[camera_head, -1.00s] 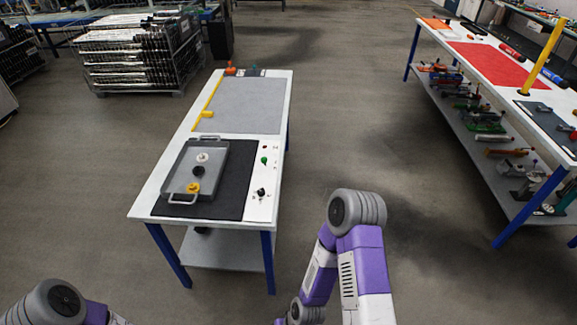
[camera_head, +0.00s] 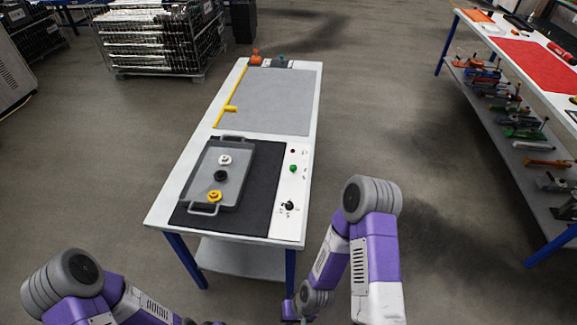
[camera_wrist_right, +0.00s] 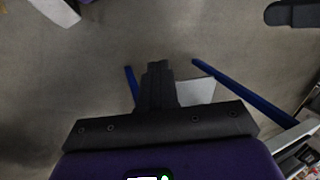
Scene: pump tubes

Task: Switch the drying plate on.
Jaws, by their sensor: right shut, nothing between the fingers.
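The drying plate (camera_head: 262,178) is a dark flat plate on the near half of the white table. Its white control strip (camera_head: 283,222) on the right side carries a black knob (camera_head: 289,206), a green button (camera_head: 293,168) and a small dark red lamp (camera_head: 293,151). My right gripper (camera_head: 289,311) is low at the bottom of the head view, in front of the table and apart from the controls. In the right wrist view my right gripper (camera_wrist_right: 158,68) is shut and empty, with floor and blue table legs beyond. Only a dark bit of my left gripper (camera_head: 205,322) shows at the bottom edge.
A grey tray (camera_head: 234,160) with handles lies partly on the plate, holding a white, a black and a yellow round part. A grey mat (camera_head: 270,100) with a yellow bar (camera_head: 231,108) covers the far half. Another table (camera_head: 558,85) stands at the right; floor between is clear.

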